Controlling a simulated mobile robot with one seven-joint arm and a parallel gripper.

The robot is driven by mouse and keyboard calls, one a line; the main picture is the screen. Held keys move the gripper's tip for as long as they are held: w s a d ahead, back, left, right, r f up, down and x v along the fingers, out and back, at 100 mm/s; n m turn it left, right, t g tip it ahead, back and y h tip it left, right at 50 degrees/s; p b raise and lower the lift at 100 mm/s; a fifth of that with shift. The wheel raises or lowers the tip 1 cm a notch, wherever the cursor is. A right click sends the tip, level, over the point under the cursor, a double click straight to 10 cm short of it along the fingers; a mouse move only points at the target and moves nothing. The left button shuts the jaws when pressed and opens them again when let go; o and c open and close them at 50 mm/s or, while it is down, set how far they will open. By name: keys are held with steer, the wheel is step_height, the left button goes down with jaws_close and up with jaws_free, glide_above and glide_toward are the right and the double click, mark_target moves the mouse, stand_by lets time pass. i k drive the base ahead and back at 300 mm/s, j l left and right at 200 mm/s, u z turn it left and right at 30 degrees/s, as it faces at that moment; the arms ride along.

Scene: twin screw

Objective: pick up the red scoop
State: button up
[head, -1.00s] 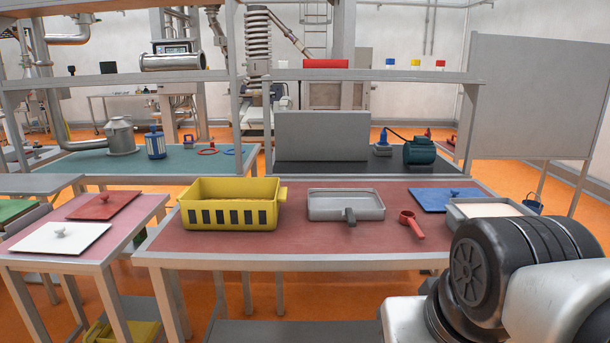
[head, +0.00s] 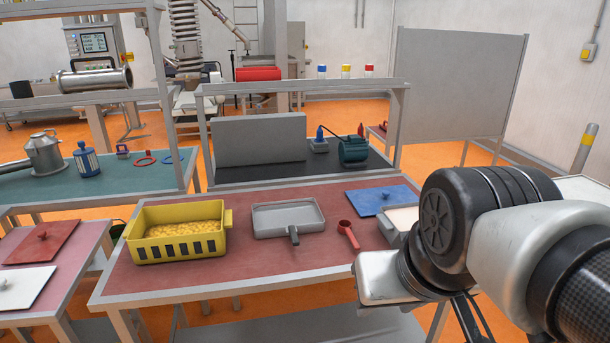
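The red scoop (head: 346,230) lies on the red-topped table, right of the grey tray, with its handle towards the table's front edge. Nothing holds it. My arm fills the lower right of the head view, to the right of the scoop and nearer the camera. Dark parts under the arm, cut off by the bottom edge, seem to belong to my gripper (head: 468,320). Its fingertips are not clearly visible, so I cannot tell whether it is open or shut. It is well apart from the scoop.
The red-topped table (head: 190,281) also carries a yellow crate (head: 178,247) of yellow pieces, a grey tray (head: 287,216) with a handle, a blue lid (head: 382,200) and a pale-filled container (head: 393,232) partly behind my arm. The table's front strip is clear.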

mark_target(350, 236)
steer(key=z, duration=0.7)
steer(key=u, duration=1.7)
steer(key=z, duration=1.15)
steer(key=i+u, duration=0.35)
steer(key=i, duration=0.6)
